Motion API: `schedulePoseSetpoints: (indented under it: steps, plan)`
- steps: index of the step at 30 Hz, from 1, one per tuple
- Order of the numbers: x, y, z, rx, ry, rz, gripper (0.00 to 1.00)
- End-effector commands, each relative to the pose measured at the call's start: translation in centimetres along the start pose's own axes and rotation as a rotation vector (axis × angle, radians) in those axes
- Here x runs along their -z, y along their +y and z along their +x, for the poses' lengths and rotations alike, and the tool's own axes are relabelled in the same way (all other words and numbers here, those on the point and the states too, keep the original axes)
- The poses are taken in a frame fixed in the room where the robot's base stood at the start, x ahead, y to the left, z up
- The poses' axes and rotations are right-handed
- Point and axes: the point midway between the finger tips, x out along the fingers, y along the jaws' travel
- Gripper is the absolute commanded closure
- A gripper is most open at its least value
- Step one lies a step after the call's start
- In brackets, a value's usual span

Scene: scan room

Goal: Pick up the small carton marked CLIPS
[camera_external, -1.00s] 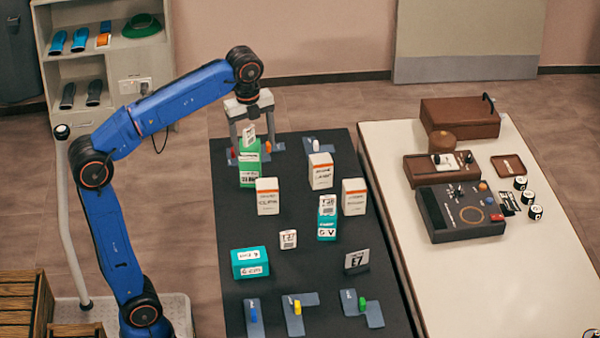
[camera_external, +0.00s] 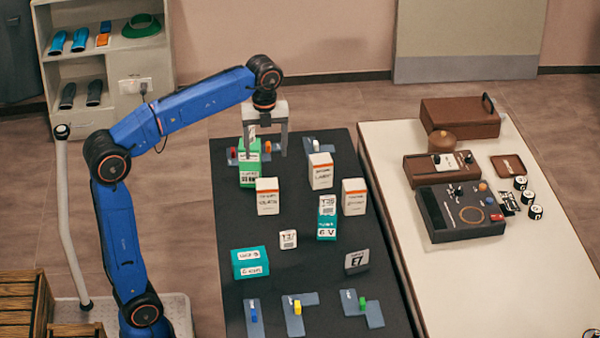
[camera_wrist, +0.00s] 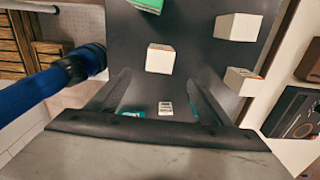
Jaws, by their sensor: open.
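A white carton with an orange band (camera_external: 267,197) stands upright on the dark table; its small print appears to read CLIPS. In the wrist view a white carton (camera_wrist: 160,59), probably the same one, lies just beyond the fingertips. My gripper (camera_external: 267,147) is above the far part of the table, behind that carton and beside the green stack. Its two fingers point down, open and empty. The fingers also show in the wrist view (camera_wrist: 158,77). Two similar white cartons stand to the right, one farther back (camera_external: 320,172) and one at the side (camera_external: 354,197).
A green stack (camera_external: 250,176) stands behind the carton. A teal and white stack (camera_external: 327,226), small white block (camera_external: 288,239), teal box (camera_external: 250,262) and grey E7 block (camera_external: 357,262) stand nearer. A pale table (camera_external: 480,285) with devices is at right.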

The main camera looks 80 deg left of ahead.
Motion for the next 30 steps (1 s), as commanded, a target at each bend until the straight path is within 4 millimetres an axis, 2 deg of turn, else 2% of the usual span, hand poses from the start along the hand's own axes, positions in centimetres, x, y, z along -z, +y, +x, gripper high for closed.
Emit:
schedulePoseSetpoints:
  steps: [5, 21, 30]
  plan:
    - [0.0, 0.0, 1.8, -0.002, 0.001, 0.0, 0.27]
    - [0.0, 0.0, 11.0, -0.002, 0.001, -0.001, 0.27]
    - [0.0, 0.0, 12.9, -0.001, 0.0, -0.001, 0.27]
